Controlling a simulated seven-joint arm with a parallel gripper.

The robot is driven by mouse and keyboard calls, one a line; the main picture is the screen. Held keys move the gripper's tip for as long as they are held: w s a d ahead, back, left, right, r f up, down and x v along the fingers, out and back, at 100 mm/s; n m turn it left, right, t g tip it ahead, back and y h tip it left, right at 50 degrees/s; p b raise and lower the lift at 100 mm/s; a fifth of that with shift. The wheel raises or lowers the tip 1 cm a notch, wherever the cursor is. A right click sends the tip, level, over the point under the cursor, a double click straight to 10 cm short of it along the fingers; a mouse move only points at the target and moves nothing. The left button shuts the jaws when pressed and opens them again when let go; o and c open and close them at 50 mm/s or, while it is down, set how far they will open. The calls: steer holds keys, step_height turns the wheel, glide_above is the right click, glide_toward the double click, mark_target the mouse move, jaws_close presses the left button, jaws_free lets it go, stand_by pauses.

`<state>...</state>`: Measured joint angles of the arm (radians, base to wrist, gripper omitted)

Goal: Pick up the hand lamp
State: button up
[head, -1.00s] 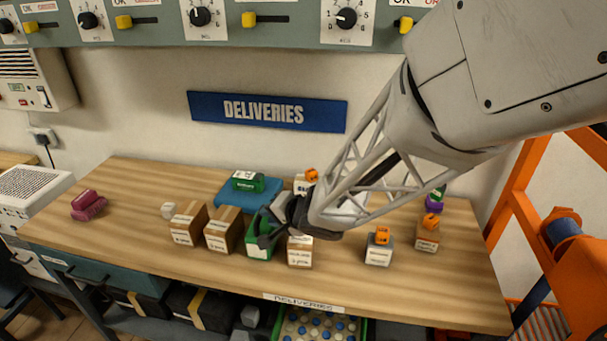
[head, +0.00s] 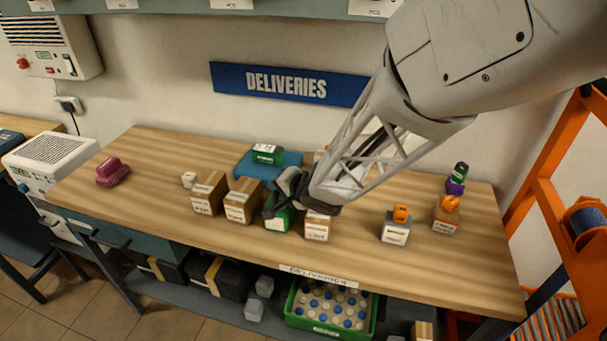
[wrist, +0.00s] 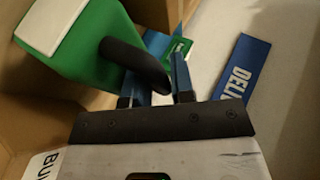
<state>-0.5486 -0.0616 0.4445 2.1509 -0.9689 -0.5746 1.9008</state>
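A green block-shaped body with a white face and a black curved handle, which looks like the hand lamp (wrist: 85,45), fills the upper left of the wrist view. In the head view the green body (head: 279,220) stands on the bench between brown boxes, partly hidden by my gripper (head: 277,196). In the wrist view my gripper (wrist: 168,72) has its two thin fingers apart. The black handle lies across the left finger and its end shows between the fingers. I see no clear grip on it.
Brown boxes (head: 242,201) stand close to the left, another (head: 317,227) close to the right. A blue mat (head: 243,166) with a green labelled item (head: 268,154) lies behind. Orange items sit on boxes (head: 396,232) farther right.

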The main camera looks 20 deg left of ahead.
stand_by(0.3)
jaws_close()
steer(key=shift+r, duration=0.15)
steer(key=shift+r, duration=4.9)
